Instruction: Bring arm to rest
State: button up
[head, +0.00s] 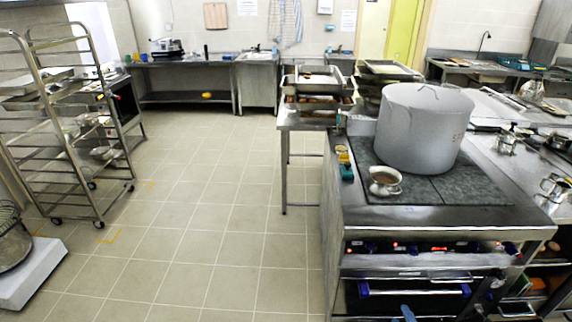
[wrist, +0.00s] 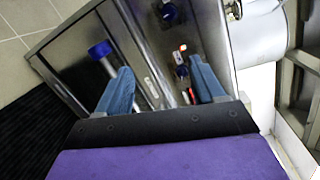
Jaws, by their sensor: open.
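My gripper (wrist: 163,82) shows in the wrist view as two blue fingers spread well apart, with nothing between them. Beyond the fingers is the steel front of the stove (wrist: 75,50), with a dark blue handle end and knobs. In the head view only a light blue fingertip shows at the bottom edge, low in front of the oven door (head: 415,290). The rest of my arm is hidden there. I cannot tell how far the fingers are from the stove front.
A wheeled rack (head: 75,130) stands at the left. The tiled floor (head: 210,210) between them is clear. Stacked trays (head: 318,78) sit behind the stove.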

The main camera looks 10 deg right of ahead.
jog(key=w+r+n+g, duration=0.6)
jog(key=w+r+n, duration=0.2)
jog(key=w+r, duration=0.2)
jog(key=s+a+r+n+g+h, duration=0.15)
jog(key=a+r+n+g, duration=0.5)
jog(key=r, duration=0.75)
jog(key=s+a+r+n+g+y, duration=0.1)
jog(key=s+a+r+n+g, duration=0.1)
jog(key=s+a+r, duration=0.4)
jog(key=s+a+r+n+g+y, duration=0.1)
jog(key=s+a+r, duration=0.5)
jog(key=s+a, duration=0.7)
jog(key=s+a+r+n+g+y, duration=0.1)
jog(key=s+a+r+n+g, duration=0.2)
jog(key=s+a+r, duration=0.3)
jog(key=s+a+n, duration=0.1)
jog(key=s+a, duration=0.3)
jog(key=s, duration=0.6)
jog(key=shift+a, duration=0.15)
jog(key=shift+n, duration=0.25)
